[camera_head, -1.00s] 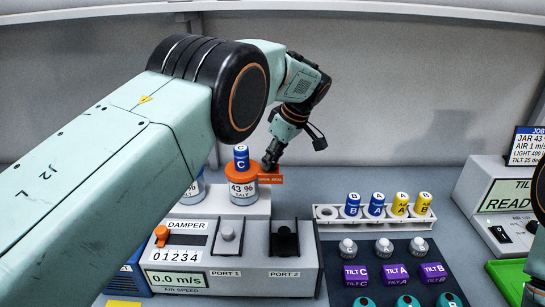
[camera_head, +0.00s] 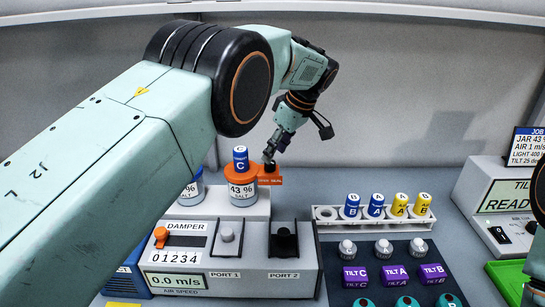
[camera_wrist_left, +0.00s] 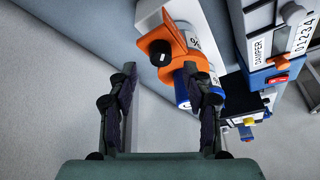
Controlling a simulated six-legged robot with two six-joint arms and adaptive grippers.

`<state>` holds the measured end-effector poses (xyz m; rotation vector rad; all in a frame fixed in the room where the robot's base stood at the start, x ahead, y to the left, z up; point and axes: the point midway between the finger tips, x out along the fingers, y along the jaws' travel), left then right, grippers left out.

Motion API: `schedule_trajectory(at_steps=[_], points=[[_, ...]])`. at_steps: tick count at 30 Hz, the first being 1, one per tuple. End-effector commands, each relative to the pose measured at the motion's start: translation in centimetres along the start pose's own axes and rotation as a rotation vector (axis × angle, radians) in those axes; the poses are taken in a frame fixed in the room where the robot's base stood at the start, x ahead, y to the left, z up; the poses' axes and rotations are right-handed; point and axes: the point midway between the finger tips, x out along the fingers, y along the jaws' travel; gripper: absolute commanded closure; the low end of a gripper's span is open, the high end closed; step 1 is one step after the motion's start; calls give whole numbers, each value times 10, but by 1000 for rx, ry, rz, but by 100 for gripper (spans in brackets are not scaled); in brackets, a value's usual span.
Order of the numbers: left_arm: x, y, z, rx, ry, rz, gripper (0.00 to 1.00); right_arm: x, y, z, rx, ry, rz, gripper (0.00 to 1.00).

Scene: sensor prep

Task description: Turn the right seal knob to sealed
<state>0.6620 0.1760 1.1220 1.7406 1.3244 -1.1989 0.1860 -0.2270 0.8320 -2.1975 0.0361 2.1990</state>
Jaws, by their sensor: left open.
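The right jar (camera_head: 242,195), marked 43 % salt, stands on a white step. It has an orange collar (camera_head: 235,172) and a blue cap marked C (camera_head: 240,158). The collar's orange side tab carries a small black knob (camera_head: 269,167), with lettering too small to read surely. My left gripper (camera_head: 273,151) is just above the knob, pointing down. In the left wrist view, the knob (camera_wrist_left: 160,59) shows on the orange plate just beyond the fingertips. There my left gripper (camera_wrist_left: 160,75) is open, its fingers apart with nothing between them. The left jar (camera_head: 193,192) is partly hidden by my arm.
The damper box (camera_head: 235,270) with two ports stands in front of the jars. To the right are a white rack (camera_head: 327,214) with blue and yellow vials and a dark button panel (camera_head: 330,260). A tilt readout box (camera_head: 490,200) stands far right. The back wall is clear.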

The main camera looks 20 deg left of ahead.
Motion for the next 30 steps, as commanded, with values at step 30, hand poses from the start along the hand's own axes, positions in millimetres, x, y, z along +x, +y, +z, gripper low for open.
schedule_trajectory(at_steps=[30], points=[[-96, 0, -4, 0, 0, 0, 50, -11, 0, 0, 0, 0, 0, 28]])
